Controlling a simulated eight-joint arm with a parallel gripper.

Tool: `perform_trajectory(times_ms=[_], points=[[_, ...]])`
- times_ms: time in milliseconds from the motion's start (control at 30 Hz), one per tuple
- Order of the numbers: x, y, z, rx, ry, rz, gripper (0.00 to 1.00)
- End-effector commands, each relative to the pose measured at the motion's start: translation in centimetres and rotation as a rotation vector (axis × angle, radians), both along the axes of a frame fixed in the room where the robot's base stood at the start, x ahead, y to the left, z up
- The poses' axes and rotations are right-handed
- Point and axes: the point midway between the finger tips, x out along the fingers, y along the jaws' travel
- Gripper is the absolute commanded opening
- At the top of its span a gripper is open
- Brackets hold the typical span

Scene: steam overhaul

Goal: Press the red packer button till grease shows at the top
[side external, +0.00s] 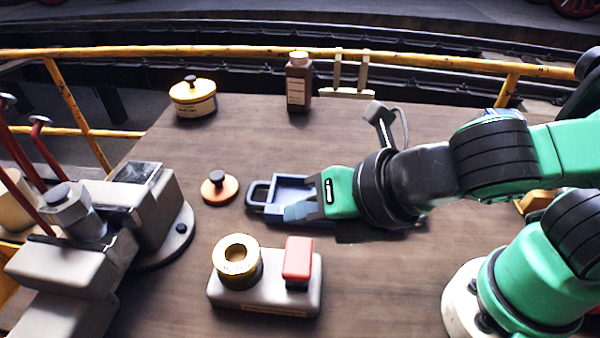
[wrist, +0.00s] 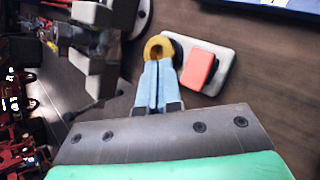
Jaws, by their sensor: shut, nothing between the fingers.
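The packer is a grey block (side external: 262,297) on the table with a brass ring-shaped top (side external: 237,254) at its left and a red button (side external: 298,258) at its right. The red button stands raised above the block. In the wrist view the red button (wrist: 198,69) is right of my fingertips and the brass ring (wrist: 158,47) is just beyond them. My gripper (side external: 284,213) is shut and empty, above the table behind the packer, apart from the button. It also shows in the wrist view (wrist: 157,64) with its blue fingers together. I cannot make out grease at the ring's opening.
A grey vise (side external: 140,212) stands at the left. A blue tray (side external: 292,187) lies under and behind my gripper. An orange disc with a black knob (side external: 219,188), a yellow tin (side external: 194,98) and a brown bottle (side external: 299,82) stand farther back. A yellow rail (side external: 420,61) runs behind.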

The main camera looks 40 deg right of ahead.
Motion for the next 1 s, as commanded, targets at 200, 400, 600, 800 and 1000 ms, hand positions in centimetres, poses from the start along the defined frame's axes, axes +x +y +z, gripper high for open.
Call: perform_trajectory(times_ms=[200,400,600,800,1000], points=[[0.0,0.0,0.0,0.0,0.0,0.0,0.0],[0.0,0.0,0.1,0.0,0.0,0.0,0.0],[0.1,0.1,2.4,0.0,0.0,0.0,0.0],[0.1,0.1,3.9,0.0,0.0,0.0,0.0],[0.1,0.1,3.9,0.0,0.0,0.0,0.0]])
